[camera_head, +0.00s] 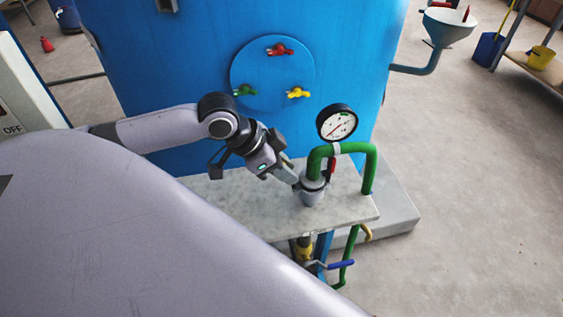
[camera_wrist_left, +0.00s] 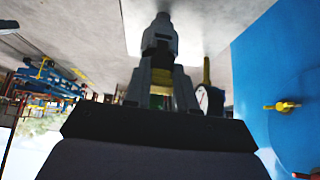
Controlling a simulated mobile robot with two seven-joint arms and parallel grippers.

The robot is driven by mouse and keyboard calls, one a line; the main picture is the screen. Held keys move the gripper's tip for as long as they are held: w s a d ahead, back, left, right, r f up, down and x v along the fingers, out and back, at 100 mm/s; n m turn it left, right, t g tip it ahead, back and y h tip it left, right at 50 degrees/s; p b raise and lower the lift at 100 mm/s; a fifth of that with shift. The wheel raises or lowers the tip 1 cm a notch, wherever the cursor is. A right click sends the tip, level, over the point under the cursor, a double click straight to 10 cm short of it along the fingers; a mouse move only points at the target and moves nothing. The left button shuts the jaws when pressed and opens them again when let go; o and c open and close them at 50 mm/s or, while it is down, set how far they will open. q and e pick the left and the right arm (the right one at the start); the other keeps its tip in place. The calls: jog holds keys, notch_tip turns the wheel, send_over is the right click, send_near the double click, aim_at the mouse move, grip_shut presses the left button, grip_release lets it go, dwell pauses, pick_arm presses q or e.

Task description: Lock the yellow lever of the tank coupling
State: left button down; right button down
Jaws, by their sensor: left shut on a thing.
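The tank coupling (camera_head: 312,194) is a grey collar on the stone shelf, at the foot of the green pipe. My left gripper (camera_head: 294,181) reaches it from the left, fingertips at the collar's side. Its fingers (camera_wrist_left: 160,60) are drawn together in the left wrist view, with a yellow-green patch (camera_wrist_left: 160,102) showing between them. They are shut on what seems to be the coupling's yellow lever, mostly hidden by the fingers. A small red part (camera_head: 331,167) shows beside the green pipe. My right gripper is not in view.
The blue tank (camera_head: 170,70) stands behind, with red, green and yellow valve handles on its round plate (camera_head: 268,75). A pressure gauge (camera_head: 337,123) rises beside the green pipe (camera_head: 368,165). A blue-handled valve (camera_head: 341,265) sits below the shelf (camera_head: 240,205).

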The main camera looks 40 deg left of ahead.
pick_arm(q)
jog(key=shift+f+g, duration=0.15)
jog(key=shift+g, duration=0.15)
dwell(0.4)
jog(key=c, duration=0.9)
grip_release()
jog(key=shift+r, duration=0.25)
jog(key=shift+v, duration=3.45)
